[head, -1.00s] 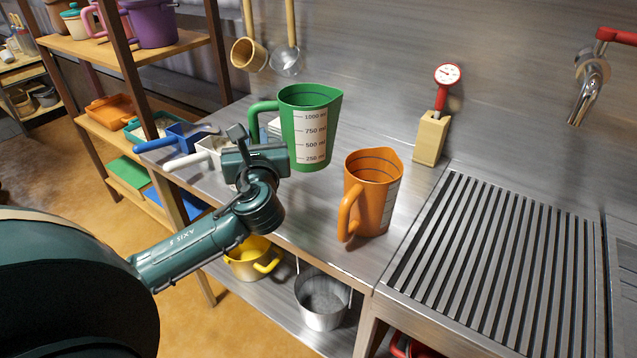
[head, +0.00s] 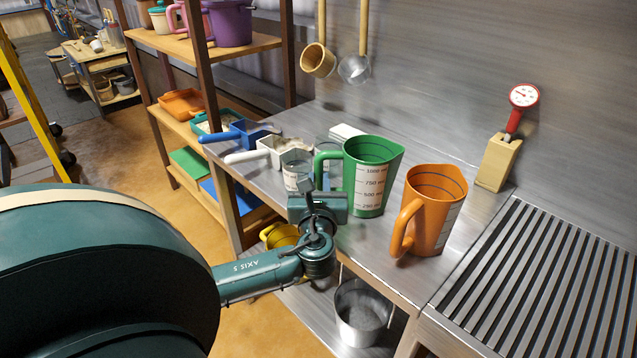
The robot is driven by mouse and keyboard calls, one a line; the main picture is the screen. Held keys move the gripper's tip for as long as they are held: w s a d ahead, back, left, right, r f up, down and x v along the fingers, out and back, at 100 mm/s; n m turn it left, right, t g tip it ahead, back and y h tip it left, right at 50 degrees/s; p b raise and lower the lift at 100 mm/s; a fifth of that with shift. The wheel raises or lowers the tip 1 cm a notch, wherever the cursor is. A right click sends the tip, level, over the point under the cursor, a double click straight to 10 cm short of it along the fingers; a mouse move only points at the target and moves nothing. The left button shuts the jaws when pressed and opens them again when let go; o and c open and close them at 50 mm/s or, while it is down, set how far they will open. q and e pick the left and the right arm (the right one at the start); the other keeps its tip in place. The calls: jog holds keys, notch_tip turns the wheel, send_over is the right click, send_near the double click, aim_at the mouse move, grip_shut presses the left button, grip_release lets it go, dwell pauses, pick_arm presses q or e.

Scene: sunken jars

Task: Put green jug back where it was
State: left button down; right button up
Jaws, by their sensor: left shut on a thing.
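The green jug (head: 372,180) is upright, with a white measuring scale on its side and its handle (head: 320,165) to the left. My left gripper (head: 311,188) is at the handle side of the jug, shut on the jug; the contact itself is partly hidden by the gripper body. The jug is over the steel counter (head: 375,250), left of the orange jug (head: 432,212). I cannot tell whether its base touches the counter. My right gripper is not in view.
A dial thermometer in a wooden block (head: 497,163) stands behind right. A ribbed drainboard (head: 545,290) is at right.

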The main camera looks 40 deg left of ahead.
pick_arm(q)
jog(key=c, duration=1.6)
grip_release()
jog(key=shift+f, duration=0.1)
jog(key=shift+o, duration=1.3)
jog(key=shift+r, duration=0.25)
jog(key=v, duration=1.2)
jog(key=shift+f, duration=0.1)
